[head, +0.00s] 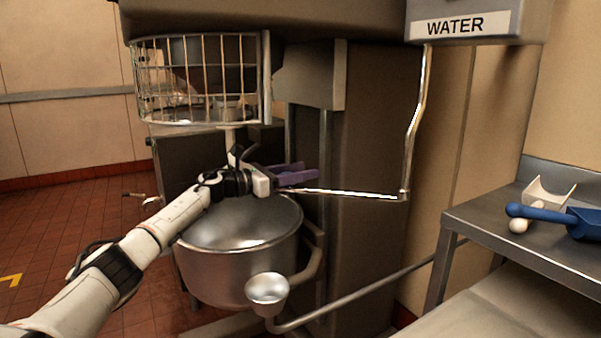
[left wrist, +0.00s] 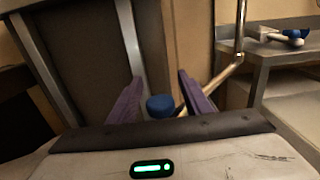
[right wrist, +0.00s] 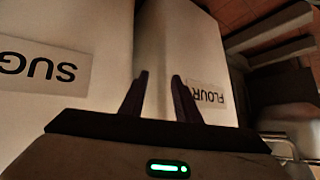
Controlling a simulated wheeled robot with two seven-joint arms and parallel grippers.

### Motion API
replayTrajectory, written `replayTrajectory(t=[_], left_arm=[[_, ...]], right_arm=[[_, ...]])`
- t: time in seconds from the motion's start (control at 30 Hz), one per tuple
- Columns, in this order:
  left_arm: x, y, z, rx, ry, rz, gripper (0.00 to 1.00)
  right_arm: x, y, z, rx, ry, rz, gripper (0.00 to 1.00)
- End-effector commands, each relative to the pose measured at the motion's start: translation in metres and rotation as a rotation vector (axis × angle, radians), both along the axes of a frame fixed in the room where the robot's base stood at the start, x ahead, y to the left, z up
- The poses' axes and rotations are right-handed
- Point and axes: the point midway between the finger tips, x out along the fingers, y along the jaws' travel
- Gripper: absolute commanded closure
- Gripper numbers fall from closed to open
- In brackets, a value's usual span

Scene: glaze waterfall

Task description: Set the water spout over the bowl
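The water spout (head: 350,193) is a thin metal pipe. It drops from the WATER box (head: 478,20), bends, and runs left toward the bowl. The steel mixing bowl (head: 240,262) stands below my left gripper (head: 304,175). In the left wrist view, the spout (left wrist: 221,79) has a blue end (left wrist: 160,106) that shows between the two purple fingers of the left gripper (left wrist: 153,78). These fingers stand apart, with gaps on both sides of the blue end. My right gripper (right wrist: 159,75) is open and empty, seen only in the right wrist view.
A wire guard (head: 195,80) hangs above the bowl, on the mixer. A small metal cup (head: 267,288) sits at the bowl's front. A steel table (head: 480,225) at right holds a blue scoop (head: 545,213). Bins marked SUG (right wrist: 40,70) and FLOUR (right wrist: 207,94) lie before my right gripper.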

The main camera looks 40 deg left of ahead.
Motion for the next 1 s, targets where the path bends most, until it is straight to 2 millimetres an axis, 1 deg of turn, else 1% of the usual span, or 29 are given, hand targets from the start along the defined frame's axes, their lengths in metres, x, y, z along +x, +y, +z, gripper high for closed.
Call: replayTrajectory(t=[0.23, 0.37, 0.6, 0.7, 1.0], left_arm=[[-0.001, 0.0, 0.0, 0.0, 0.0, 0.001, 0.55], [-0.008, 0.003, -0.002, 0.001, 0.001, 0.002, 0.55], [-0.038, 0.012, -0.005, 0.003, 0.005, 0.003, 0.55], [-0.051, 0.015, -0.003, 0.006, 0.005, 0.001, 0.55], [-0.081, 0.024, -0.004, 0.0, 0.005, 0.002, 0.55]], right_arm=[[0.003, 0.001, 0.001, 0.002, -0.004, -0.003, 0.71], [0.003, 0.001, -0.001, 0.003, -0.002, -0.004, 0.71], [0.003, 0.001, -0.007, 0.007, -0.002, -0.006, 0.71], [0.004, 0.002, -0.007, 0.011, -0.007, -0.008, 0.71], [0.003, 0.003, -0.009, 0.025, -0.013, -0.013, 0.71]])
